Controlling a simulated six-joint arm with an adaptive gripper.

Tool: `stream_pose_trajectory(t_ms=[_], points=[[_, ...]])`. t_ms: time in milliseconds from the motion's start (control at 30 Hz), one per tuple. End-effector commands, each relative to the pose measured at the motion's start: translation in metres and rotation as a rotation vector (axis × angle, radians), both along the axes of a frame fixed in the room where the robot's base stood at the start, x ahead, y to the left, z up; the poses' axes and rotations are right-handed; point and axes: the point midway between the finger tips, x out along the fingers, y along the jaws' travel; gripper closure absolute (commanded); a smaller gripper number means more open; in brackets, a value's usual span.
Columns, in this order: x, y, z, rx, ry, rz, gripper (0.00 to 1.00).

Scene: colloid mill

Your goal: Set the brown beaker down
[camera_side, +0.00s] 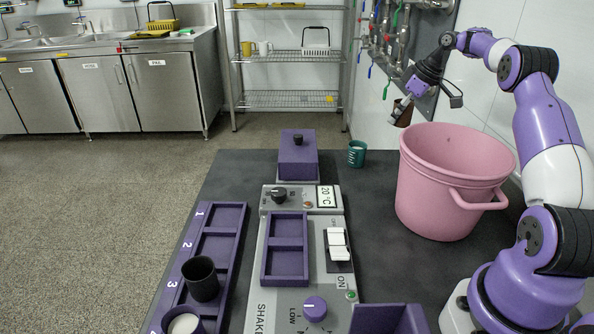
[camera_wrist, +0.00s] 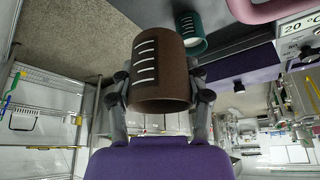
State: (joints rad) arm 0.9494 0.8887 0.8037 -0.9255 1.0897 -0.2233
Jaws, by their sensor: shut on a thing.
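The brown beaker (camera_side: 403,113) is held in the air, tilted, beside and above the left rim of the pink bucket (camera_side: 455,190) in the side view. In the wrist view the brown beaker (camera_wrist: 160,70) fills the middle, with white marks on its wall and its rim towards the camera. My gripper (camera_side: 408,100) is shut on it, with a finger on each side in the wrist view (camera_wrist: 160,97). The beaker's contents cannot be seen.
A teal beaker (camera_side: 356,154) with something white inside stands on the dark table (camera_side: 375,222) left of the bucket. A shaker (camera_side: 300,290) and a numbered purple rack (camera_side: 216,246) holding a black beaker (camera_side: 201,280) and another beaker stand further left. Bare table lies between shaker and bucket.

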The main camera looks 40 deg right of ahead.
Motion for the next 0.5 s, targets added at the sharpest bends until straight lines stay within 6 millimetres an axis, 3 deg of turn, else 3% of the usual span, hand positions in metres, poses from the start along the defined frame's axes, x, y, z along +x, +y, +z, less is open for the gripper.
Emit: stream_pose_trajectory(t_ms=[100,233,367,500], points=[[0.028,0.054,0.029,0.003,0.001,-0.011,0.61],[0.044,0.127,0.059,0.008,0.004,-0.047,0.61],[0.036,0.198,0.08,0.009,0.005,-0.083,0.61],[0.009,0.257,0.092,0.005,0.005,-0.122,0.61]])
